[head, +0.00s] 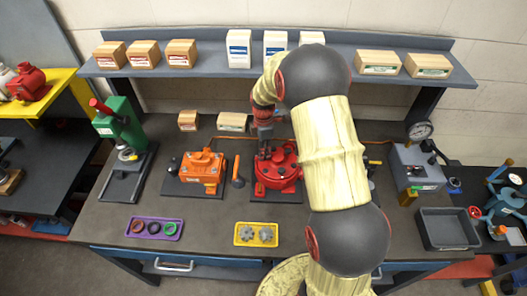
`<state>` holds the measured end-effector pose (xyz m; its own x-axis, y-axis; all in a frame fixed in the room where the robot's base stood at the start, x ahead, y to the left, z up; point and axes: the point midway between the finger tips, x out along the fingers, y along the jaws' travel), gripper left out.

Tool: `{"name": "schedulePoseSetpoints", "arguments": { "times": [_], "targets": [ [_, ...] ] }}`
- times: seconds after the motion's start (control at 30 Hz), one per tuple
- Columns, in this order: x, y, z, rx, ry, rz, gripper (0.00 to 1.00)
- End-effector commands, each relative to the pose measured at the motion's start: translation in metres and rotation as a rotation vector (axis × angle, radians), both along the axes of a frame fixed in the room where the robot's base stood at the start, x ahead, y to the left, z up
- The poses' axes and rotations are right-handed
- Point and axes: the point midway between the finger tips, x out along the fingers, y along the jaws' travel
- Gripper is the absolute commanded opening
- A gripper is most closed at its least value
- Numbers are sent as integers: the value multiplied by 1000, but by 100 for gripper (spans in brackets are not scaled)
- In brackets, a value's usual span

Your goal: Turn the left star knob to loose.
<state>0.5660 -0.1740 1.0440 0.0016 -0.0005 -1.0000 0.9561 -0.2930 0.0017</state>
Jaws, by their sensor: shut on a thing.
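A round red motor housing (288,178) sits on a dark base plate at the middle of the bench. My gripper (265,153) points down at the upper left part of this housing. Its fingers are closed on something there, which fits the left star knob. The knob is too small and too covered by the fingers for its shape or turn to be read. My pale arm covers the right side of the housing and the bench behind it.
An orange motor (203,167) and an orange-handled tool (237,172) stand left of the housing. A yellow tray (239,243) with grey toothed parts and a purple tray (133,235) lie in front. A green press (121,125) stands far left, a grey bin (447,244) at right.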

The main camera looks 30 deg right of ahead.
Motion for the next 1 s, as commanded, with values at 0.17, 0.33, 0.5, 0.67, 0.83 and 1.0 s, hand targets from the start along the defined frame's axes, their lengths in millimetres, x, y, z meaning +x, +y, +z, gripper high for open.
{"name": "schedulePoseSetpoints", "arguments": {
  "times": [0.17, 0.33, 0.5, 0.67, 0.83, 1.0],
  "targets": [
    [-5, 2, -7, 4, 13, 2, 0],
    [-5, 2, -7, 4, 13, 2, 0],
    [-4, 1, -5, 3, 11, 1, 29],
    [-2, 1, -3, 2, 7, 1, 38],
    [-1, 1, -2, 1, 4, 1, 39],
    [-1, 0, 1, 1, 2, 1, 39]
  ]
}}
